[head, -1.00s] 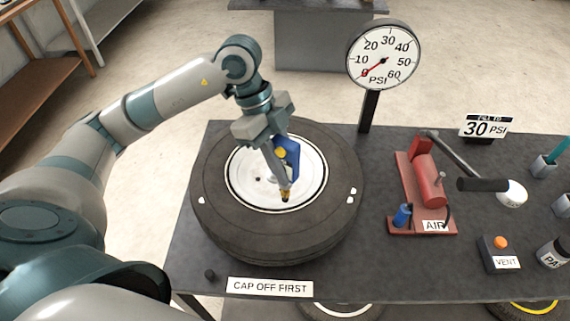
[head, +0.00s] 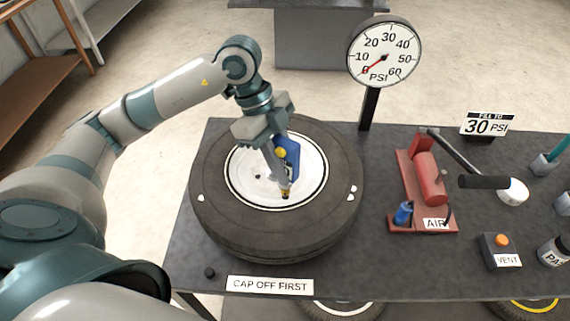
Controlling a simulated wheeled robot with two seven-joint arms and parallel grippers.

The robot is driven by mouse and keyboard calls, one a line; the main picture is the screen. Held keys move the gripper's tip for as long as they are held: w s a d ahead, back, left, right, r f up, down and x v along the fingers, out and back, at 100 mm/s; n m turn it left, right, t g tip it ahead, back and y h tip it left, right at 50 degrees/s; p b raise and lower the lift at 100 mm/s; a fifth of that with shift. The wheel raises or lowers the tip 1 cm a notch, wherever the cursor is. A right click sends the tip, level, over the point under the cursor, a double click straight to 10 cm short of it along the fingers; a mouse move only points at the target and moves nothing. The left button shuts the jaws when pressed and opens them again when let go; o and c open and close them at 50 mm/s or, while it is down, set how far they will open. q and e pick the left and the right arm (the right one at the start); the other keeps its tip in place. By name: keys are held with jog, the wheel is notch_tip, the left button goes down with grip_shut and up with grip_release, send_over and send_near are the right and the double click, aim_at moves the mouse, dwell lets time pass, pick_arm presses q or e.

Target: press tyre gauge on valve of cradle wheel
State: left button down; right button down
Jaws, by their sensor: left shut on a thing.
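The cradle wheel (head: 220,220) lies flat on the dark bench, a black tyre around a white rim. My left gripper (head: 281,172) is shut on the blue tyre gauge (head: 290,157), which has a yellow dot and a brass tip. The gauge points down at the near part of the white rim. Its brass tip (head: 285,192) is at the valve area; the valve is hidden, and I cannot tell whether they touch. The large dial (head: 384,54) behind the wheel has its red needle near 0. My right gripper is not in view.
A small black cap (head: 210,272) lies by the "CAP OFF FIRST" label (head: 270,286). To the right stand a red air pump (head: 430,182), a vent box with an orange button (head: 499,252) and a "30 PSI" sign (head: 485,125). Bare bench lies between wheel and pump.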

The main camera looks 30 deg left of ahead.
aim_at(282, 140)
pick_arm(q)
jog(key=shift+r, duration=0.1)
jog(key=shift+r+p, duration=2.5)
jog(key=shift+r, duration=0.45)
